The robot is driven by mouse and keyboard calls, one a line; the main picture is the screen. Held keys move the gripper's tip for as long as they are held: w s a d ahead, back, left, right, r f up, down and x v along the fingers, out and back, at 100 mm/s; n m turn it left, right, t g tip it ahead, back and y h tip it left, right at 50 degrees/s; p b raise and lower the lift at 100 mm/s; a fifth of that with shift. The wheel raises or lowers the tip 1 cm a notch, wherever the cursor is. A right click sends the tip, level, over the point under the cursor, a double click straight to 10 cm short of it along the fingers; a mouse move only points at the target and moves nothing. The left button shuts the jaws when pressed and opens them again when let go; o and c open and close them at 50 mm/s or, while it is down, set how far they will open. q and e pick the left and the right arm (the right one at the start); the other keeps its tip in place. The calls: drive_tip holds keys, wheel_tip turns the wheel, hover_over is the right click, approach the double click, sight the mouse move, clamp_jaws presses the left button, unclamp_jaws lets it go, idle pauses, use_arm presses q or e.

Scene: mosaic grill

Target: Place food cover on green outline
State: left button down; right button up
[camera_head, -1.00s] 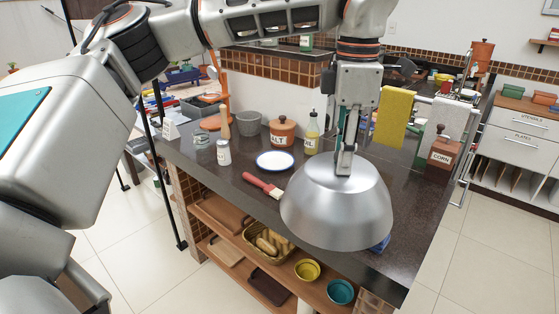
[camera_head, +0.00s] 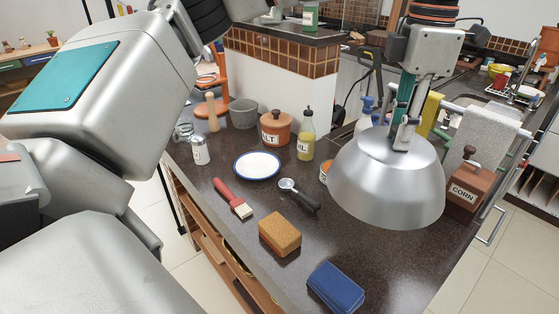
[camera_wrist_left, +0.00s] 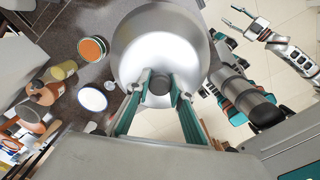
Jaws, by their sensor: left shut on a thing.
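The food cover (camera_head: 385,185) is a silver metal dome. It hangs over the right part of the dark counter (camera_head: 350,245) in the head view, open side down. My left gripper (camera_head: 405,140) is shut on the knob at its top. In the left wrist view the dome (camera_wrist_left: 150,35) sits between the two fingers of my left gripper (camera_wrist_left: 160,85). The dome hides part of the counter behind it. No green outline shows in these frames.
An orange sponge (camera_head: 280,234), a blue sponge (camera_head: 336,287), a red brush (camera_head: 233,199) and a scoop (camera_head: 299,193) lie in front. A plate (camera_head: 257,166), a salt pot (camera_head: 277,128) and an oil bottle (camera_head: 306,135) stand behind. A corn box (camera_head: 469,187) is at right.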

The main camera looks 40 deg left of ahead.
use_arm(q)
drive_tip(key=shift+w, duration=0.15)
drive_tip(key=shift+f, duration=0.15)
wheel_tip(320, 180, down, 20)
drive_tip(key=shift+r, duration=0.25)
idle(0.3)
drive_tip(key=shift+f, duration=0.2)
drive_tip(key=c, duration=1.8)
unclamp_jaws()
